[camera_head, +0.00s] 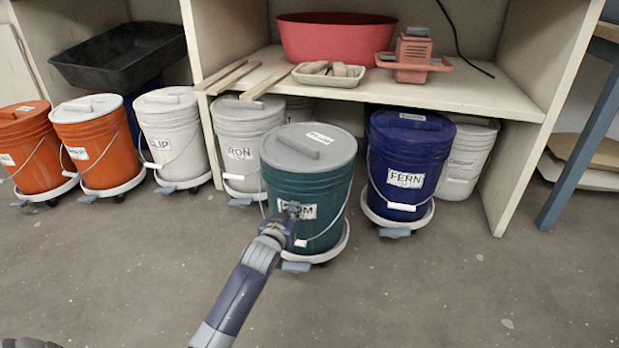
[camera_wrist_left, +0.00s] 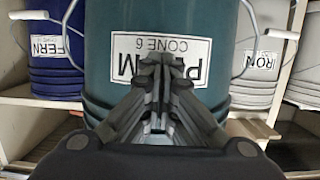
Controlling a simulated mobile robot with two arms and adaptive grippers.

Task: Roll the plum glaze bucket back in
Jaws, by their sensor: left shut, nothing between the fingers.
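The plum glaze bucket (camera_head: 322,190) is teal with a grey lid and stands upright on a white wheeled dolly (camera_head: 325,255) with a blue pedal. It stands out in front of the shelf, ahead of its neighbours. My left gripper (camera_head: 292,213) is shut and empty, with its fingertips at the front label, partly hiding the word. The left wrist view shows the teal wall (camera_wrist_left: 185,20) filling the middle, its label upside down behind the closed fingers (camera_wrist_left: 158,65). I cannot tell whether the tips touch the wall.
The blue fern bucket (camera_head: 405,165) stands close on the right, the pale iron bucket (camera_head: 245,140) on the left. The shelf (camera_head: 450,92) overhangs behind, with an upright panel (camera_head: 535,130) at right. Open floor (camera_head: 450,300) lies in front.

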